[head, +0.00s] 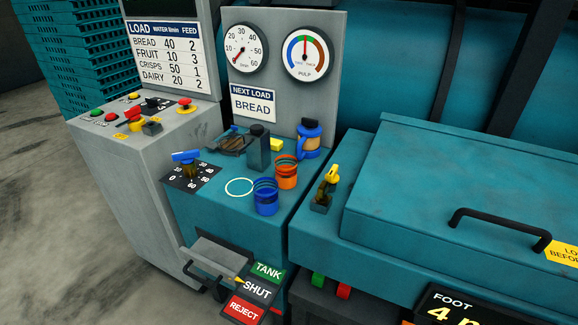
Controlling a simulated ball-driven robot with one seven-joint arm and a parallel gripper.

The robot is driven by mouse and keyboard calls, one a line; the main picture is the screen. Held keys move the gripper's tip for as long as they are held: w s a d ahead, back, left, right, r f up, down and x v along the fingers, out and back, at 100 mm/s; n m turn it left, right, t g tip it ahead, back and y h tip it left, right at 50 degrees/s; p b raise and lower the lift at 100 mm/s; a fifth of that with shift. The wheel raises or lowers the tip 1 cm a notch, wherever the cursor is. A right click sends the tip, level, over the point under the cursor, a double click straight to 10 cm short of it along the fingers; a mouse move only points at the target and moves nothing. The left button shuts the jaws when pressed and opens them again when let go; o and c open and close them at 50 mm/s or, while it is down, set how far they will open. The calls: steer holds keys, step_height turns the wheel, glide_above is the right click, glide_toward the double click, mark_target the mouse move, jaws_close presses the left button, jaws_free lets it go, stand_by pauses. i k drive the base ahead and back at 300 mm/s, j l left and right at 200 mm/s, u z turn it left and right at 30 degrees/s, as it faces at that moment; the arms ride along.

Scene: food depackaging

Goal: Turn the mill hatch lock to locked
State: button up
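A teal hatch lid (470,185) with a black bar handle (500,220) lies shut on the right, in the head view. To its left, a yellow lever (331,176) stands tilted upward in a small dark slot fitting on the teal top; it looks like the hatch lock. No locked or unlocked lettering shows beside it, so I cannot tell its setting. A yellow sign (562,250), cut off at the right edge, reads in part "LO" and "BEFORE". My gripper is not in view.
A blue-handled dial (186,157) and a grey button console (150,130) are farther left. A TANK/SHUT/REJECT panel (256,292) is in front. Open floor lies at left.

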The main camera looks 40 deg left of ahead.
mark_target(331, 177)
steer(key=u, duration=0.95)
steer(key=l+u, duration=0.1)
steer(key=i, duration=0.05)
